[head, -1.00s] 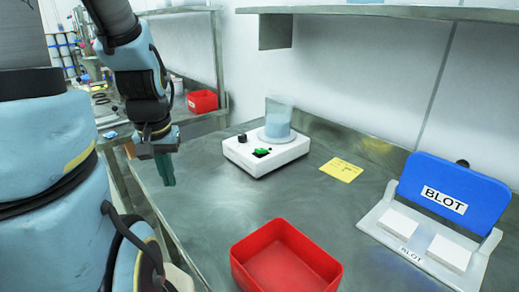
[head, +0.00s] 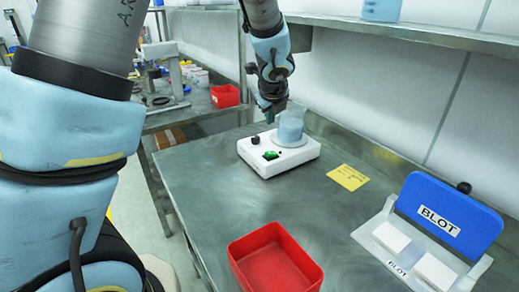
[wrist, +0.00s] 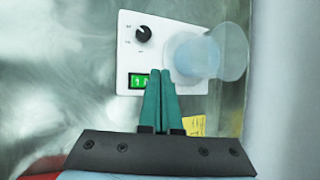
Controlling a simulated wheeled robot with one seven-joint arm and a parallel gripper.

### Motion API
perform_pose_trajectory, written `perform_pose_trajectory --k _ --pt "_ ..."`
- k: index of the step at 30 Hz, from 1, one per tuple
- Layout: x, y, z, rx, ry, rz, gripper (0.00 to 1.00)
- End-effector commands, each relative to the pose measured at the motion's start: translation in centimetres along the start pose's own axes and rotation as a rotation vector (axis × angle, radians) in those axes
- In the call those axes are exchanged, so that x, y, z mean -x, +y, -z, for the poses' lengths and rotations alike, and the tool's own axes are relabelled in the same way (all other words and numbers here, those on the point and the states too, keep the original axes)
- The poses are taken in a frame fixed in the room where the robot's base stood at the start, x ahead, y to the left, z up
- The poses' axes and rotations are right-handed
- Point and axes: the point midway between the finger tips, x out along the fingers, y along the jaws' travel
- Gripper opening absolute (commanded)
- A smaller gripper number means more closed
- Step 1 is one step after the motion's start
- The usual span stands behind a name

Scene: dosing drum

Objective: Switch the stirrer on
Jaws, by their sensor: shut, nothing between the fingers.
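The stirrer (head: 302,156) is a white box on the steel bench, with a clear beaker (head: 291,127) of pale blue contents on its round plate. Its top has a black knob (head: 255,139) and a green switch-like panel (head: 270,155) in a black frame. In the wrist view the knob (wrist: 143,34) and the green panel (wrist: 138,81), with pale marks, are both visible. My gripper (head: 269,118) is above the stirrer's far side by the beaker. Its teal fingers (wrist: 160,72) are shut and empty, appearing just right of the panel; contact cannot be told.
A red tray (head: 275,262) sits at the front of the bench. A yellow note (head: 348,177) lies right of the stirrer. A blue and white BLOT stand (head: 447,216) is at the right. A shelf (head: 410,28) overhangs the back. The bench's left-front area is clear.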

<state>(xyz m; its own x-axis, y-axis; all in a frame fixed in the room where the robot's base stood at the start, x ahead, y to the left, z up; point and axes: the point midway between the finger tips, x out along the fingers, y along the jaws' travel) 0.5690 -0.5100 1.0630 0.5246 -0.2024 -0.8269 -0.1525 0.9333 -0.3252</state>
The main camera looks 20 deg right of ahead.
Motion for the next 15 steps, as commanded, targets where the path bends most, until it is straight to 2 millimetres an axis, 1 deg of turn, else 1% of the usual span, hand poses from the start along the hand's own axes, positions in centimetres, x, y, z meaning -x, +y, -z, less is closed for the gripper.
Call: perform_pose_trajectory --k 1,3,5,8,15 --pt "0.2 -1.2 0.5 -0.063 -0.001 0.015 0.0" --pt "0.3 -2.1 1.0 -0.127 -0.004 0.03 0.0" --pt "0.3 -2.7 1.3 -0.162 -0.005 0.038 0.0" --pt "0.3 -3.0 1.4 -0.183 -0.006 0.042 0.0" --pt "0.3 -2.9 1.4 -0.18 -0.006 0.042 0.0"
